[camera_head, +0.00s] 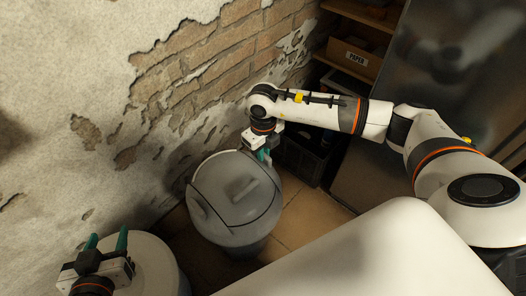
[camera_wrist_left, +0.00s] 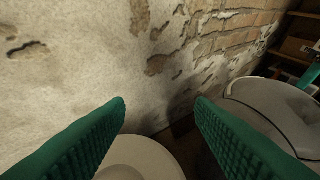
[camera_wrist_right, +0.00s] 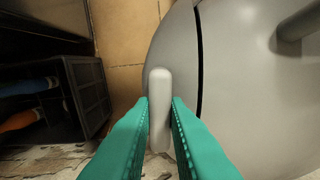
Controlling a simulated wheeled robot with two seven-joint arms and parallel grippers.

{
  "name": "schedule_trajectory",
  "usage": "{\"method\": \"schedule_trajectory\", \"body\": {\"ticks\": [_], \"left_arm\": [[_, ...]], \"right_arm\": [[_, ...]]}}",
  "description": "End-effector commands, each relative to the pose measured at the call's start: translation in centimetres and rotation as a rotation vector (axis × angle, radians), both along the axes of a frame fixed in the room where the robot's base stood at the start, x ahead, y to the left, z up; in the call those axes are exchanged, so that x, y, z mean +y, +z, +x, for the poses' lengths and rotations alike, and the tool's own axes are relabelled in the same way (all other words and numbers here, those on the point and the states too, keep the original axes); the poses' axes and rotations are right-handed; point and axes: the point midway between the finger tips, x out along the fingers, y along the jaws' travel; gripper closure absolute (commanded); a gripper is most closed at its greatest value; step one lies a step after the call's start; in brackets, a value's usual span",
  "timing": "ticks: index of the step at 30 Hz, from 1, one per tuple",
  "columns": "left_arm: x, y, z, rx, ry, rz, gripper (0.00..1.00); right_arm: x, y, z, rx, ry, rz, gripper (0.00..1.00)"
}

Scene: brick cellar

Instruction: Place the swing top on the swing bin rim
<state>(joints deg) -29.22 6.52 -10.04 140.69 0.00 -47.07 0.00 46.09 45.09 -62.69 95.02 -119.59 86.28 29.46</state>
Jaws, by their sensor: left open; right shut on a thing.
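The grey swing top (camera_head: 235,182), a round lid with a dark seam and a raised bar, lies over the mouth of the grey swing bin (camera_head: 245,243). I cannot tell whether it sits flush on the rim. My right gripper (camera_head: 265,157) is at its far right edge, shut on a small pale grey tab (camera_wrist_right: 158,108) beside the lid's domed surface, which fills the right of the right wrist view (camera_wrist_right: 245,100). My left gripper (camera_head: 106,241) is open and empty, left of the bin. The lid also shows at the right of the left wrist view (camera_wrist_left: 272,112).
A white round container (camera_head: 152,262) stands below my left gripper, beside the bin. A dark crate (camera_head: 303,158) with bottles is right of the bin. The peeling brick wall (camera_head: 110,110) is close behind. Tiled floor (camera_head: 303,212) is bare right of the bin.

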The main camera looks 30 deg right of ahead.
Motion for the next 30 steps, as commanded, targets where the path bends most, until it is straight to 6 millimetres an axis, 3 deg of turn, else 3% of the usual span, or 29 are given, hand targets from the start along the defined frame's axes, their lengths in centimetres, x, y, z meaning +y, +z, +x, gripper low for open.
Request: {"method": "schedule_trajectory", "body": {"ticks": [9,10,13,23,30], "left_arm": [[-0.1,0.2,0.2,-0.017,-0.001,-0.004,0.51],[-0.1,0.3,0.2,-0.018,-0.001,-0.004,0.51],[-0.1,0.3,0.2,-0.017,-0.001,-0.004,0.51],[-0.1,0.2,0.1,-0.006,-0.001,-0.002,0.51],[1.2,-2.3,-2.5,0.214,0.016,0.050,0.51]], "right_arm": [[0.0,0.0,0.1,-0.002,0.000,0.001,1.00],[0.0,0.0,0.0,-0.001,0.000,0.000,0.81],[0.0,0.0,0.0,-0.001,0.001,0.000,0.65],[0.0,0.2,0.0,0.000,0.001,0.000,0.64],[0.0,3.8,0.1,-0.003,0.002,0.000,0.64]]}}
